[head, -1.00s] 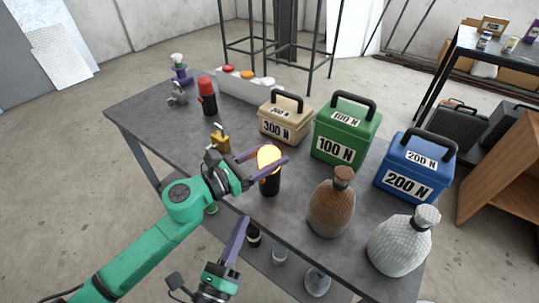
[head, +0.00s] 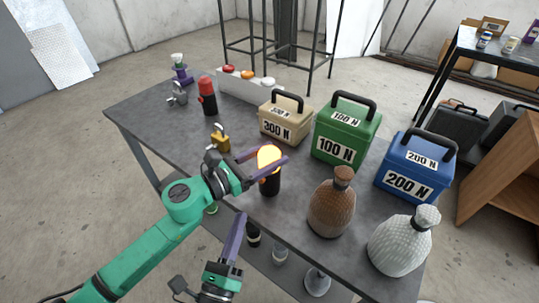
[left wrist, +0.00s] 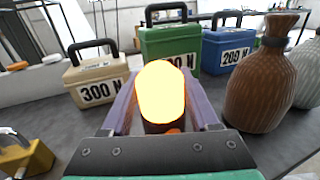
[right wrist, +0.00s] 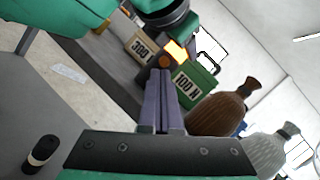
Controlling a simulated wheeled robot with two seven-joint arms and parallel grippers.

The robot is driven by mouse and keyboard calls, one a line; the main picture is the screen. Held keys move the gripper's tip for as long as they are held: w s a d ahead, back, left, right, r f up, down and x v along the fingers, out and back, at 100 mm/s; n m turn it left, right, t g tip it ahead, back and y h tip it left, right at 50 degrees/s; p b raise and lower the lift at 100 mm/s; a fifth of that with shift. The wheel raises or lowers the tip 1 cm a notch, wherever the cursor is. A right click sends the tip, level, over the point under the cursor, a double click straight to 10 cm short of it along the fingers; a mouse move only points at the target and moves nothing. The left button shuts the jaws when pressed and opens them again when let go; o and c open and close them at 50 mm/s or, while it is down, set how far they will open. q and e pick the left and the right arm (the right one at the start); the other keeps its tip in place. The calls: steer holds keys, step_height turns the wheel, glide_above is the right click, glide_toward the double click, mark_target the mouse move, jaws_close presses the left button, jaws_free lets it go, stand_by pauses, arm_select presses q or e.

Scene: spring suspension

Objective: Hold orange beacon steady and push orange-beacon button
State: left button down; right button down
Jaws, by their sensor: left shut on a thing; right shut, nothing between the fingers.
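The orange beacon (head: 269,157) glows on its dark base and stands upright on the grey table near the front edge. My left gripper (head: 272,162) is shut around it from the left. In the left wrist view the glowing beacon (left wrist: 160,92) sits between the purple fingers. A small orange patch (left wrist: 172,131) shows low on its dark body, perhaps its button; I cannot be sure. My right gripper (head: 240,216) is shut and empty, apart from the beacon and in front of the table edge. In the right wrist view its fingers (right wrist: 162,74) point toward the beacon (right wrist: 175,52).
Brown (head: 331,204) and white (head: 398,243) ribbed bottles stand to the right. Beige (head: 283,127), green (head: 348,119) and blue (head: 414,165) weight boxes stand behind. A red beacon (head: 207,102), yellow padlock (head: 220,137) and white box with buttons (head: 245,90) are farther back.

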steer(key=w+d+y, duration=0.1)
steer(key=w+y, duration=0.1)
steer(key=w+d+r+n+y, duration=0.1)
steer(key=w+y, duration=0.1)
steer(key=y, duration=0.1)
steer(key=w+d+t+y, duration=0.1)
steer(key=w+y, duration=0.1)
steer(key=w, duration=0.1)
steer(key=shift+w+d+r+n+y, duration=0.1)
steer(key=shift+r+n+y, duration=0.1)
steer(key=shift+n+y, duration=0.15)
stand_by(1.8)
steer(key=shift+w+d, duration=0.25)
steer(key=shift+w, duration=0.1)
stand_by(0.4)
steer(key=shift+s+a, duration=0.25)
steer(key=shift+s, duration=0.1)
